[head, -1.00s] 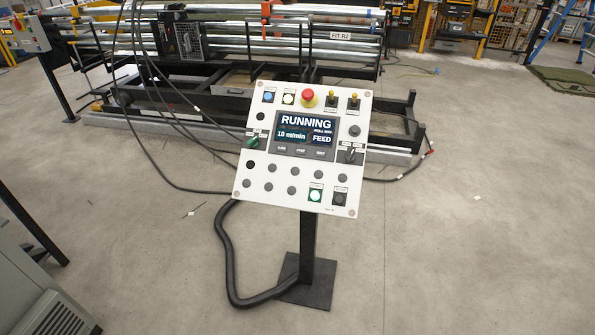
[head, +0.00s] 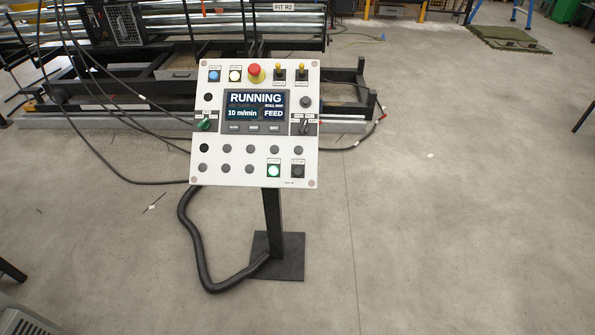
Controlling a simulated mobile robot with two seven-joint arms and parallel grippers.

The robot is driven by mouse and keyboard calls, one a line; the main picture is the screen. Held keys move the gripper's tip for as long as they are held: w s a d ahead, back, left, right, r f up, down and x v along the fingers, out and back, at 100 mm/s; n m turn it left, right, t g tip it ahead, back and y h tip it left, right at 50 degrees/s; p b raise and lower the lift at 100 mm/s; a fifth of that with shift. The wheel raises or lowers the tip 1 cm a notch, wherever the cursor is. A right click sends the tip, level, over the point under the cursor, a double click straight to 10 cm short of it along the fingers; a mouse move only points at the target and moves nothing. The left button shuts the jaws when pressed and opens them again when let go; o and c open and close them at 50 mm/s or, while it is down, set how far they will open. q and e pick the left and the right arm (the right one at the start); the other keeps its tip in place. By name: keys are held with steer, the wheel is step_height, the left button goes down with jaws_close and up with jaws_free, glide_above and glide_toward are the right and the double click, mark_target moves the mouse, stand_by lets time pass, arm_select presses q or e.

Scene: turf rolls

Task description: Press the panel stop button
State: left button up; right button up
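A white control panel (head: 212,138) stands on a black post in the head view, left of the middle. Its screen (head: 255,112) reads RUNNING, 10 m/min and FEED. A red mushroom button (head: 255,72) on a yellow base sits at the top edge. Neither of my grippers shows in the head view.
The post stands on a black floor plate (head: 290,262), with a thick black hose (head: 190,240) looping beside it. Behind is a machine frame with metal rollers (head: 200,22) and loose cables.

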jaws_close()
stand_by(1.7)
